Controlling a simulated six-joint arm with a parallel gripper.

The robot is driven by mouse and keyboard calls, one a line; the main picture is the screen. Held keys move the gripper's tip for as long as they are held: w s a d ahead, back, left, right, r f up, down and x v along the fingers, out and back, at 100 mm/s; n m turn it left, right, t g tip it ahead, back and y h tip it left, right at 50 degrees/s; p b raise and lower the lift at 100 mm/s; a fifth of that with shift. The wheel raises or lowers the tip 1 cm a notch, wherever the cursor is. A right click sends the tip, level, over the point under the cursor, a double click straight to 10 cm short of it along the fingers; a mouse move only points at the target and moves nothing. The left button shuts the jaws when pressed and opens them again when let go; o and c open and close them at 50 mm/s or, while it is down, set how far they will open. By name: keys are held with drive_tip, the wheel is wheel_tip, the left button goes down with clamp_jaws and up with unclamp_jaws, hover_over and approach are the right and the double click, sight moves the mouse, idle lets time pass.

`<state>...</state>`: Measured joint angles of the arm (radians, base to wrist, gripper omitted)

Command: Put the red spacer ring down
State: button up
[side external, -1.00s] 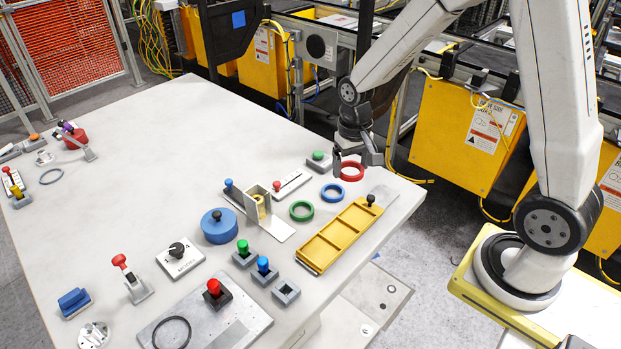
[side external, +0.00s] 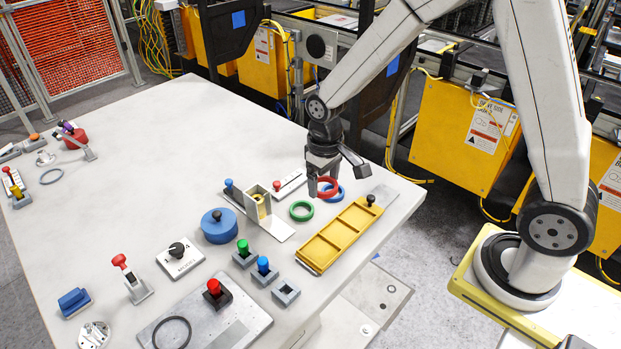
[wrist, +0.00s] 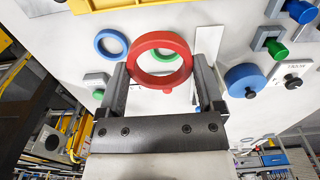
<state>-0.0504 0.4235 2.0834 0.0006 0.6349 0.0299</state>
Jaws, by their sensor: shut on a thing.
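My gripper (side external: 322,184) is shut on the red spacer ring (side external: 327,180). In the wrist view, the red ring (wrist: 160,80) sits between the two fingers of my gripper (wrist: 162,85). In the side view it partly covers the blue ring (side external: 341,196), which lies on the table. The red ring appears raised above the table, but its exact height is hard to tell. The green ring (side external: 292,211) lies to the left of the blue one. In the wrist view, the blue ring (wrist: 97,44) shows left of the red ring, and the green ring is partly hidden behind it.
A yellow compartment tray (side external: 338,236) with a black knob (side external: 371,200) lies near the table's right edge. A metal bracket on a white plate (side external: 270,225) and a blue cylinder (side external: 219,228) stand to the left. Bare table (side external: 180,140) lies farther left.

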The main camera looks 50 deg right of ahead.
drive_tip(key=n, duration=0.1)
hover_over(319, 252)
drive_tip(key=f, duration=0.2)
drive_tip(key=shift+f, duration=0.1)
drive_tip(key=shift+f, duration=3.25)
drive_tip(key=shift+f, duration=0.35)
